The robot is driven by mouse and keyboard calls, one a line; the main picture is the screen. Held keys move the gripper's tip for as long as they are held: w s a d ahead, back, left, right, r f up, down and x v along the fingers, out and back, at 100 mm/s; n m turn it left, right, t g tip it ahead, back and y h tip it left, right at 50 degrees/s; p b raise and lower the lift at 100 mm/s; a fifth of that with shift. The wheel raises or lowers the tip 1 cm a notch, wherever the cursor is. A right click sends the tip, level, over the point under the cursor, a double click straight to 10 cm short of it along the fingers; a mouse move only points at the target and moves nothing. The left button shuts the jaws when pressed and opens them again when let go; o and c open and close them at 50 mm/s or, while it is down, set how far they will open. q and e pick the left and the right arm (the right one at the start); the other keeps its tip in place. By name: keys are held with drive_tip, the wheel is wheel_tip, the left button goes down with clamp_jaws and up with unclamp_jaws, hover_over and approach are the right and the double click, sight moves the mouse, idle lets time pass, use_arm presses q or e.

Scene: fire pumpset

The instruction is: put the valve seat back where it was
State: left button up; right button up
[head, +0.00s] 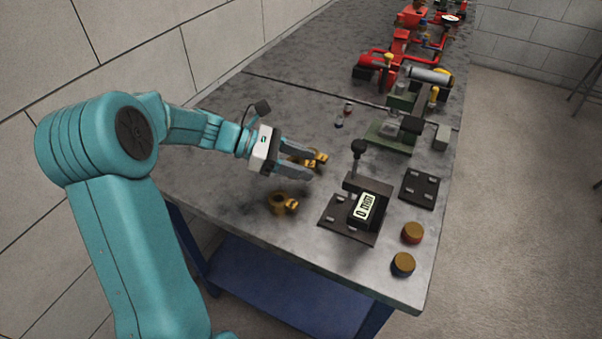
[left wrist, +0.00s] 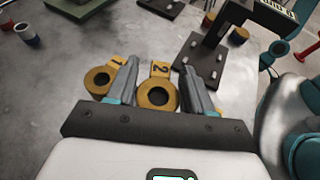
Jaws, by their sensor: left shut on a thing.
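My left gripper (head: 312,165) is over the near left part of the bench. Its fingers are shut on a brass ring with a tag marked 2 (left wrist: 156,94), which I take for the valve seat. In the head view the fingers partly hide it, and I cannot tell whether it touches the bench. A second brass ring, tagged 1 (left wrist: 98,80), lies just left of the fingers in the left wrist view. Another brass ring (head: 283,203) lies on the bench below the gripper in the head view. My right gripper is not in view.
A gauge stand with a display (head: 365,207) stands right of the gripper. A dark pegged plate (head: 419,188) and two round brass-topped pieces (head: 412,232) lie near the right edge. A green-based fixture (head: 390,137) and red pump parts (head: 400,70) stand farther back. Small cylinders (head: 348,107) stand behind.

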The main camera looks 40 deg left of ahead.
use_arm(q)
drive_tip(key=shift+f, duration=1.6)
drive_tip(key=shift+f, duration=0.2)
drive_tip(key=o, duration=1.4)
drive_tip(key=shift+w, duration=0.1)
drive_tip(key=shift+c, duration=0.2)
drive_tip(key=shift+r, duration=0.1)
drive_tip(key=shift+r, duration=0.2)
drive_tip(key=v, duration=1.2)
drive_tip(key=shift+p, duration=0.35)
